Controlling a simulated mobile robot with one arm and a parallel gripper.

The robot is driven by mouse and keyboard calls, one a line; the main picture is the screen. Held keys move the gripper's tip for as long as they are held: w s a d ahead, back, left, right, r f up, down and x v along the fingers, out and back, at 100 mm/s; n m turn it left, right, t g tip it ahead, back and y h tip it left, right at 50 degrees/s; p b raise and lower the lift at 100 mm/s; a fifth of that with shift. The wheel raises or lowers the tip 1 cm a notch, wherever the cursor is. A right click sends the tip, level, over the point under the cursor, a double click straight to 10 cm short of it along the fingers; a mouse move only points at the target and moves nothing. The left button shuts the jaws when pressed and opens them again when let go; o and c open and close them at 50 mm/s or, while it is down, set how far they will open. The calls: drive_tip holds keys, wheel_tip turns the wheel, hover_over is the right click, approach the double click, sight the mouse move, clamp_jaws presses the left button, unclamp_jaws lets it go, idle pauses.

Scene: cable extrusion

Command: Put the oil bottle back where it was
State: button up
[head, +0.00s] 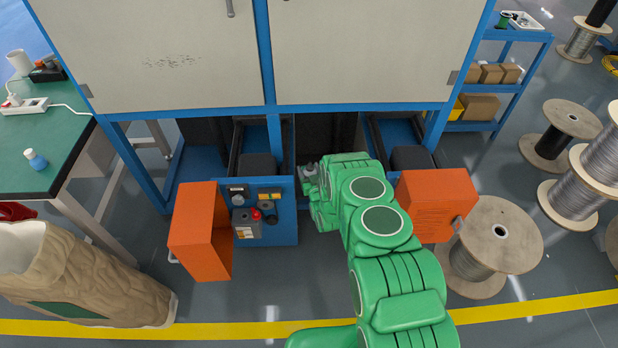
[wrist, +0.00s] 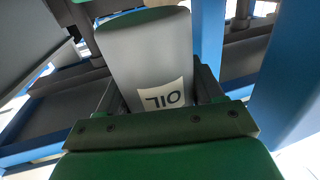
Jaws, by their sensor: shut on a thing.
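The oil bottle (wrist: 143,55) is grey, with a pale label reading OIL that appears upside down in the wrist view. My gripper (wrist: 155,88) is shut on it, with one dark finger along each side. The bottle's far end runs up to the top edge of that view, where a strip of green shows. In the head view my green arm reaches into the dark gap under the machine cabinet. Only a small grey part shows at its end, and I cannot tell whether it is gripper or bottle.
An orange door (head: 203,232) stands open on the left and another orange door (head: 434,206) on the right. A cable spool (head: 497,240) stands at right. Blue frame posts flank the gap.

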drive_tip(key=shift+f, duration=1.95)
drive_tip(key=shift+f, duration=0.15)
drive_tip(key=o, duration=1.2)
drive_tip(key=shift+o, duration=0.2)
